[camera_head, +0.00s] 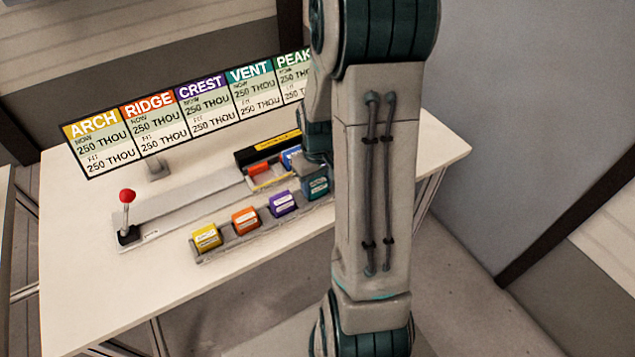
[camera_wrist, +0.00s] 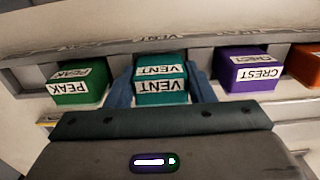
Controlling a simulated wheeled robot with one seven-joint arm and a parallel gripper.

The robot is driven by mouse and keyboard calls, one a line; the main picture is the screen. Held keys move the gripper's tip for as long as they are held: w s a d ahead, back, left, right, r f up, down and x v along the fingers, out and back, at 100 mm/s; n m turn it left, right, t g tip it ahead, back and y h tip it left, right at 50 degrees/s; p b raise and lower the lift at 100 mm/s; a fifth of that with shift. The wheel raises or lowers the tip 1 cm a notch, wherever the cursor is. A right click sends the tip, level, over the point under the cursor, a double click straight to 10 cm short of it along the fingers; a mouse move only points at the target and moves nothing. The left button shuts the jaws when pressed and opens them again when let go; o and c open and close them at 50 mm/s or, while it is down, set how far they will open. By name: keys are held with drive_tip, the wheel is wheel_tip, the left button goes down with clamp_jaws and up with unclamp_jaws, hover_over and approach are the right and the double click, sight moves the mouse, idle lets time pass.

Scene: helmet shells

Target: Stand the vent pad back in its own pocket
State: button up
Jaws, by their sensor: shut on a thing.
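The teal vent pad (camera_wrist: 160,88) stands between the blue fingers of my gripper (camera_wrist: 160,84) in the wrist view, with its VENT label readable. My gripper is shut on it. The pad is at its pocket in the grey rack (camera_wrist: 22,80), under the rack's VENT marking, between the green PEAK pad and the purple CREST pad. I cannot tell whether its bottom rests in the pocket. In the head view the vent pad (camera_head: 316,187) is at the right end of the visible row, partly covered by my arm.
The green PEAK pad (camera_wrist: 78,88) and purple CREST pad (camera_wrist: 247,76) stand close on either side. Yellow (camera_head: 207,237) and orange (camera_head: 246,220) pads stand further left. Behind are a black-backed fixture (camera_head: 262,150), a red-knobbed lever (camera_head: 127,197) and a sign board (camera_head: 190,115).

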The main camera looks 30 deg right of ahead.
sight(317, 182)
drive_tip(key=shift+f, duration=0.2)
drive_tip(key=shift+f, duration=0.15)
drive_tip(key=o, duration=1)
drive_tip(key=shift+c, duration=0.2)
wheel_tip(317, 182, up, 12)
drive_tip(key=s+a+r+t, duration=0.3)
drive_tip(key=s+a+r, duration=0.4)
drive_tip(key=s+a, duration=0.5)
drive_tip(key=shift+s, duration=0.2)
